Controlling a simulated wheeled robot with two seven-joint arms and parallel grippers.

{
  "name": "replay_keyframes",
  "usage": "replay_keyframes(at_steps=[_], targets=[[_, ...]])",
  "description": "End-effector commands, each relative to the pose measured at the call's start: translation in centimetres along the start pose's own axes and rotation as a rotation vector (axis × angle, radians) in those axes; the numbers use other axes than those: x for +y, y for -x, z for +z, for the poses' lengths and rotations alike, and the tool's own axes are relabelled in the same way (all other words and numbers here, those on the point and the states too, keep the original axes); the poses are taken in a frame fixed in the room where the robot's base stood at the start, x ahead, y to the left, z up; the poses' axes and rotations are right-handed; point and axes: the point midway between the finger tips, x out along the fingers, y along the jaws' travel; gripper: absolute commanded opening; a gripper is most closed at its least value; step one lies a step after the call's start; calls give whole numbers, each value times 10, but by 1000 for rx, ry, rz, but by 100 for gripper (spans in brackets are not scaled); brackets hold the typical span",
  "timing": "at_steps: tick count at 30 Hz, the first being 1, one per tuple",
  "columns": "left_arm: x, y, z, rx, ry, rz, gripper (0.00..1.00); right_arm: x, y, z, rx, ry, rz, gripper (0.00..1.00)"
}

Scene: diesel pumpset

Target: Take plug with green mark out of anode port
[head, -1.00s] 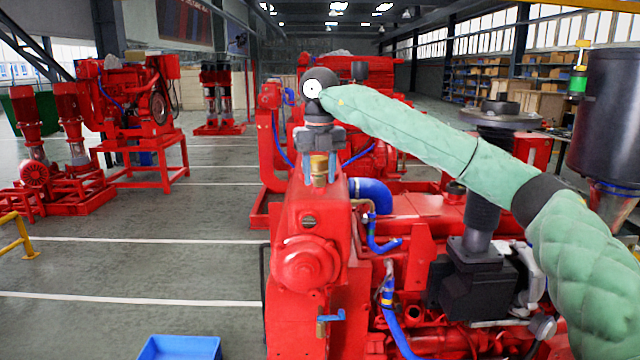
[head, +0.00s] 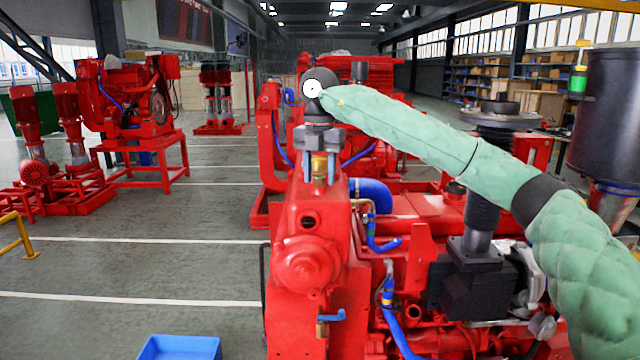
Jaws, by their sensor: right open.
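My right gripper (head: 319,172) points down above the top of the red engine housing (head: 335,240). It is open, with its fingers on either side of a brass-coloured fitting (head: 319,163). I cannot tell whether the fingers touch this fitting. I see no green mark on it, so I cannot say whether it is the plug. Below the gripper, a round opening (head: 309,221) in the front face of the housing looks dark. No anode port can be named with certainty. My left gripper is not in view.
A blue bin (head: 180,347) is at the bottom edge, left of the engine. A blue hose (head: 371,194) and a blue-handled valve (head: 331,316) are close to the housing. A black exhaust pipe (head: 483,222) rises at the right.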

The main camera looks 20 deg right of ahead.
Motion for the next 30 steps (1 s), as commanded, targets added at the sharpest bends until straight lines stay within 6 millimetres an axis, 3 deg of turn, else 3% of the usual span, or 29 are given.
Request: replay_keyframes(at_steps=[8, 30], targets=[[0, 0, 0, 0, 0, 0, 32, 0, 0, 0, 0, -137, 0, 43], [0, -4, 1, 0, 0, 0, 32, 0, 0, 0, 0, -139, 0, 41]])
